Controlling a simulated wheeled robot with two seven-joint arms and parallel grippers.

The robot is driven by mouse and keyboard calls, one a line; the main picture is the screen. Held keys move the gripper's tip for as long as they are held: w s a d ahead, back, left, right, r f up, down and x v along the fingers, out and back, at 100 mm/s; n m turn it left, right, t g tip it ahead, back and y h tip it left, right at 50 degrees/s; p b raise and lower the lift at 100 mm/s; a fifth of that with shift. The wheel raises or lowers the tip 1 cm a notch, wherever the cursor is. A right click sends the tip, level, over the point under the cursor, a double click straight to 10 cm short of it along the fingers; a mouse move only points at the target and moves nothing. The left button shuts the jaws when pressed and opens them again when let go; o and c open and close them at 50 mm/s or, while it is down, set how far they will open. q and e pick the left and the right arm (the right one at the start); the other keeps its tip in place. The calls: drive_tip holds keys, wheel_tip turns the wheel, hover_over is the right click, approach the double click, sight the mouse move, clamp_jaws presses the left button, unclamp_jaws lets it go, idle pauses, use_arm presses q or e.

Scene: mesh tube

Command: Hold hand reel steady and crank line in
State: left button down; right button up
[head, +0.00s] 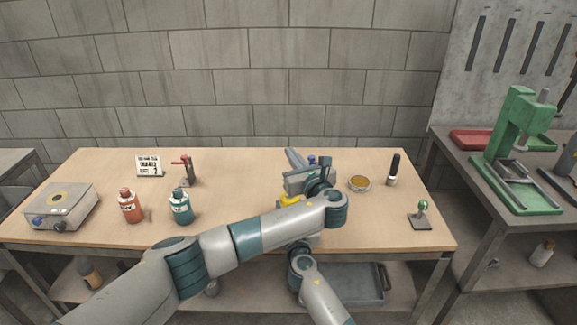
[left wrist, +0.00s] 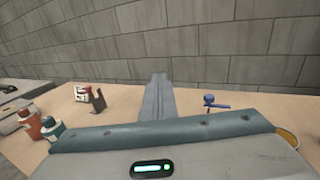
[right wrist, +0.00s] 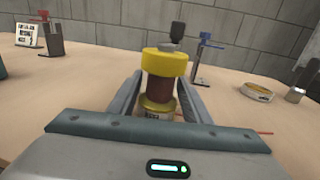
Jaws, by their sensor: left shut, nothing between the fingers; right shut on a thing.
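The hand reel (right wrist: 160,75) has yellow flanges, a dark red-brown core and a dark knob (right wrist: 177,32) on top. It stands upright between the fingers of my right gripper (right wrist: 160,88), which is shut on it. In the head view a yellow part of the reel (head: 289,200) shows behind my left arm; my right gripper is hidden there. My left gripper (left wrist: 157,80) is shut and empty, its fingers together over the table. In the head view the left gripper (head: 292,155) is above and close to the reel. A thin reddish line (right wrist: 265,133) shows right of the reel.
On the wooden table (head: 240,235) are a red-topped stand (head: 186,168), a sign (head: 149,166), orange (head: 129,206) and teal (head: 180,207) bottles and a grey box (head: 61,204). A blue-topped stand (right wrist: 204,50) is behind the reel. A round tin (head: 359,183) lies to the right.

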use_arm(q)
drive_tip(key=s+a+n+g+h, duration=0.4)
drive_tip(key=a+n+g+h, duration=0.1)
drive_tip(key=n, duration=1.2)
drive_tip(key=s+a+n+g+h, duration=0.4)
drive_tip(key=a+n+g+h, duration=0.1)
drive_tip(key=n, duration=1.2)
drive_tip(key=shift+s+r, duration=0.25)
drive_tip(key=shift+f, duration=0.1)
drive_tip(key=shift+w+d+f, duration=1.05)
drive_tip(key=shift+d+f, duration=0.1)
drive_tip(key=shift+f, duration=0.15)
drive_tip(key=shift+w+d+f, duration=1.1)
drive_tip(key=shift+d+f, duration=0.1)
drive_tip(key=shift+f, duration=0.15)
drive_tip(key=shift+w+d+f, duration=1.05)
drive_tip(key=shift+d+f, duration=0.1)
drive_tip(key=shift+f, duration=0.15)
